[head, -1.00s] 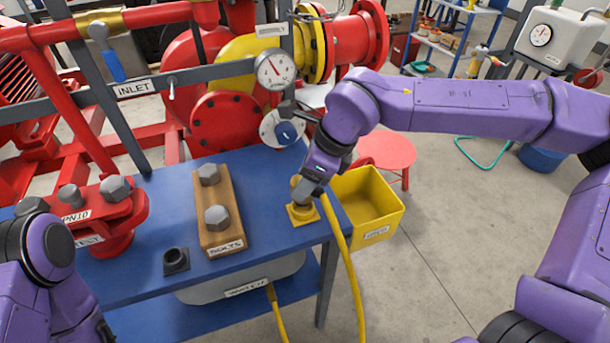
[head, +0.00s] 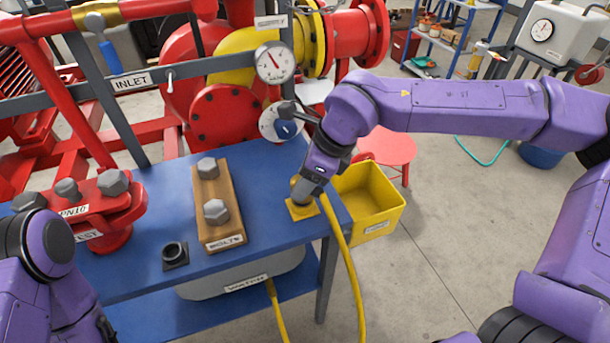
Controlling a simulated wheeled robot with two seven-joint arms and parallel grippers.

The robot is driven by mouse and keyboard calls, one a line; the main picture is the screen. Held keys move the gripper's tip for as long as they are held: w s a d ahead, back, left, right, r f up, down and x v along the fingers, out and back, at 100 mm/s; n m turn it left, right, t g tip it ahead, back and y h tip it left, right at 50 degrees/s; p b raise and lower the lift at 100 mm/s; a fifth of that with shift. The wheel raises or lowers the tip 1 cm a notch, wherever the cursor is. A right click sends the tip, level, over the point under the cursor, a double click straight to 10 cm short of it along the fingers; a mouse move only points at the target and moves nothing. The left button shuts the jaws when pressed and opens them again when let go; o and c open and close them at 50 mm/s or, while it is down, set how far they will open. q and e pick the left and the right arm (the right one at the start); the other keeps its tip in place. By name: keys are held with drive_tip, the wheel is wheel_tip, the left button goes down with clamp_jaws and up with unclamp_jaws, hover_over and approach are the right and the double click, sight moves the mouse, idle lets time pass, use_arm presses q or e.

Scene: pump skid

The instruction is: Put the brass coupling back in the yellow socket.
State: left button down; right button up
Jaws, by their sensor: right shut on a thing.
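The yellow socket (head: 302,210) is a square plate near the right edge of the blue table. My right gripper (head: 305,193) comes down from above, right over the socket, and is shut on the brass coupling (head: 296,184). Only a little of the coupling shows beside the fingers. A yellow hose (head: 345,250) runs from it over the table edge toward the floor. The fingers hide where coupling and socket meet, so I cannot tell how far it is seated. My left arm shows at the lower left; its gripper is out of the picture.
A wooden block with bolts (head: 226,188) and a black socket (head: 174,255) stand on the blue table (head: 262,172). A yellow bin (head: 380,205) is just right of the table.

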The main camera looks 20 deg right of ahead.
drive_tip(key=shift+f+b, duration=0.35)
drive_tip(key=shift+f, duration=0.6)
drive_tip(key=o, duration=1.3)
drive_tip(key=shift+o, duration=0.2)
drive_tip(key=shift+r, duration=0.1)
drive_tip(key=v, duration=1)
drive_tip(key=shift+r, duration=0.2)
drive_tip(key=shift+s, duration=0.1)
